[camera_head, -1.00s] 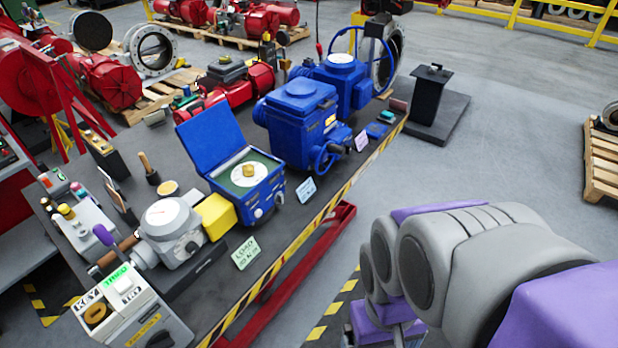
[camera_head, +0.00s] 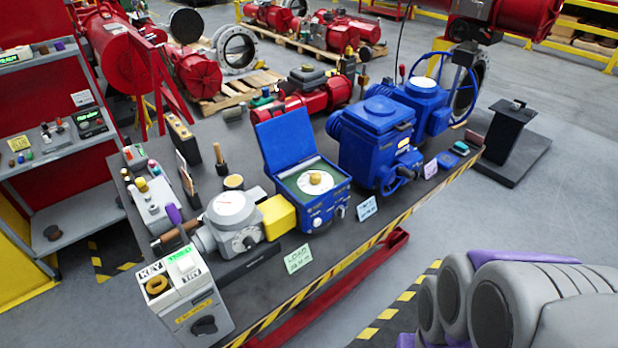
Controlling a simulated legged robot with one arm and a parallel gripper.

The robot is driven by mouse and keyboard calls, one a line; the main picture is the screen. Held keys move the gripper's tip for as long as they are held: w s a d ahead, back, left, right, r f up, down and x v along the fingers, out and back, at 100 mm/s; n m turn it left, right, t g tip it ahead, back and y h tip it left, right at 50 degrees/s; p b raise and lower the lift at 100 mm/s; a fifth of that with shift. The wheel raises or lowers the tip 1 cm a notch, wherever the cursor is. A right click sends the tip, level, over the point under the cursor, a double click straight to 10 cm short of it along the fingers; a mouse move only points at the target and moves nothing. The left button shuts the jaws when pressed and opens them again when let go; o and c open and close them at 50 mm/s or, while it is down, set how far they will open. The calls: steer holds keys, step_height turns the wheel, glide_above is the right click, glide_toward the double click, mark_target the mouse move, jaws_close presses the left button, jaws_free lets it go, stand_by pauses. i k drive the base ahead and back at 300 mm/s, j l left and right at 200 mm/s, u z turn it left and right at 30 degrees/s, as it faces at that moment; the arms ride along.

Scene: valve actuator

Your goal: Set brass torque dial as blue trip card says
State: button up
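A blue actuator box (camera_head: 325,206) stands on the dark workbench with its blue lid (camera_head: 286,137) raised. Inside it a round white dial with a brass knob (camera_head: 315,179) lies on a green panel. A pale blue card (camera_head: 367,208) stands at the bench's front edge, right of the box. A green card (camera_head: 298,258) and a pale purple card (camera_head: 430,168) also stand along that edge. The writing on the blue card is too small to read. My arm shows at the lower right, apart from the bench. My gripper is not in view.
The workbench (camera_head: 262,282) has a striped front edge. A grey gauge unit (camera_head: 228,222) with a yellow block (camera_head: 278,217) stands left of the box, a key box (camera_head: 184,290) at the near left. A larger blue actuator (camera_head: 377,147) stands right.

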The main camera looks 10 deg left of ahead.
mark_target(315, 178)
steer(key=i+l+u, duration=0.2)
steer(key=i, duration=0.3)
steer(key=i+l+u, duration=0.15)
steer(key=i, duration=0.35)
